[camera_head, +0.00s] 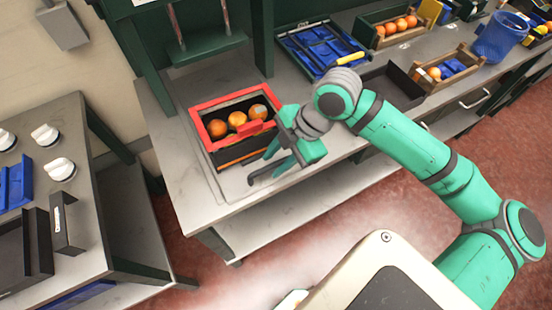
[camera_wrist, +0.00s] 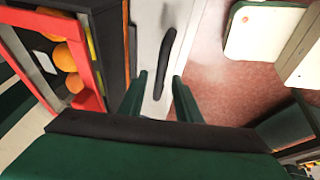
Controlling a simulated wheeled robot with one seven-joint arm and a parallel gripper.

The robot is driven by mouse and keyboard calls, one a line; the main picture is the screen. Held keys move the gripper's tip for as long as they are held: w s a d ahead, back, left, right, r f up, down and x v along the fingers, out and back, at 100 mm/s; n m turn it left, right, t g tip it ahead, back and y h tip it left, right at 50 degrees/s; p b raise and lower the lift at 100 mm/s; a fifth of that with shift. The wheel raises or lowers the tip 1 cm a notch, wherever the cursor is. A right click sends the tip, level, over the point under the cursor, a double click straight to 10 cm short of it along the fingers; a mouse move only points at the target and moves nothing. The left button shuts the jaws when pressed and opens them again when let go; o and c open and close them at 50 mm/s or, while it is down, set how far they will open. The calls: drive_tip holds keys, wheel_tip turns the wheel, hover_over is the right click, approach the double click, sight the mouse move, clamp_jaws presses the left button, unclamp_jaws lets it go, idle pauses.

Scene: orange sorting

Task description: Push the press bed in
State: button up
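The press bed (camera_head: 210,184) is a flat grey plate on the workbench, with a dark bar handle (camera_head: 258,179) at its front edge. A dark crate with a red rim (camera_head: 202,107) stands on it and holds several oranges (camera_head: 237,119). My gripper (camera_head: 284,156) is just above the handle, right of the crate. In the wrist view my gripper (camera_wrist: 158,80) is open, and the handle (camera_wrist: 166,62) shows between its fingers with nothing gripped. I cannot tell whether a finger touches the handle. The crate's red rim (camera_wrist: 82,62) is at the left there.
The green press frame (camera_head: 205,52) with two rods stands behind the crate. A blue tray (camera_head: 322,50), an empty dark tray (camera_head: 392,84) and wooden crates (camera_head: 450,68) are to the right. A separate bench with white knobs (camera_head: 61,169) is at left, across a gap.

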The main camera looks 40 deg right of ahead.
clamp_jaws()
drive_tip(key=shift+w, duration=0.15)
drive_tip(key=w+d, duration=0.2)
drive_tip(key=w, duration=0.6)
drive_tip(key=w+d, duration=0.2)
drive_tip(key=w, duration=0.6)
drive_tip(key=w+d, duration=0.2)
drive_tip(key=w, duration=0.6)
drive_tip(key=shift+w, duration=0.15)
unclamp_jaws()
